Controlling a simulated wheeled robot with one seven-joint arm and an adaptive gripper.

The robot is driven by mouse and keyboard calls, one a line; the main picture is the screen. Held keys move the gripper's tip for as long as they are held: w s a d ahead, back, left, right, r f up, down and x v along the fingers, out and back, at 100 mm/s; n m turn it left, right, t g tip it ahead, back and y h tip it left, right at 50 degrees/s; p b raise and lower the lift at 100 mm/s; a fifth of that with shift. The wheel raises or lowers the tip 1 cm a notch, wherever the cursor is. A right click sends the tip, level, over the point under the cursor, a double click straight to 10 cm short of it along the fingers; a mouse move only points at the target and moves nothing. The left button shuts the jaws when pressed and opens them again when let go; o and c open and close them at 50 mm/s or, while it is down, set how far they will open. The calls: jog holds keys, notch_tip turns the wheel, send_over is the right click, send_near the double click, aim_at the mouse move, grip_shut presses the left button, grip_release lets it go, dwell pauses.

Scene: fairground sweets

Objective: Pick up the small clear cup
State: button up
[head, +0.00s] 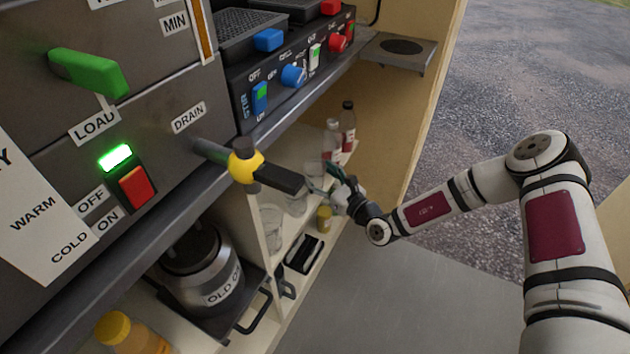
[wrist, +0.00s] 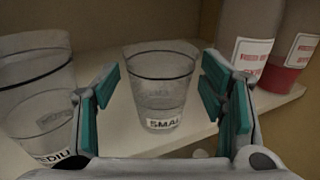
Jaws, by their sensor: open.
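The small clear cup (wrist: 161,98) stands upright on a pale shelf, with a dark line below its rim and a label reading "SMA…". It is centred in the wrist view, and in the head view a clear cup (head: 313,170) shows just beyond the fingers. My gripper (wrist: 161,88) is open and empty, with one teal-padded finger on each side of the cup in the picture. I cannot tell whether the cup is between the pads or a little beyond them. The gripper also shows in the head view (head: 335,180), at the shelf's front.
A clear cup labelled "MEDIU…" (wrist: 38,125) stands close to the left finger, with a larger clear cup (wrist: 30,68) behind it. Bottles with red-and-white labels (wrist: 252,40) stand close on the right. A yellow-and-black handle (head: 247,167) juts out left of the gripper.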

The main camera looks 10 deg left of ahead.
jog(key=shift+b+x, duration=0.3)
jog(key=shift+x, duration=0.9)
jog(key=c, duration=0.6)
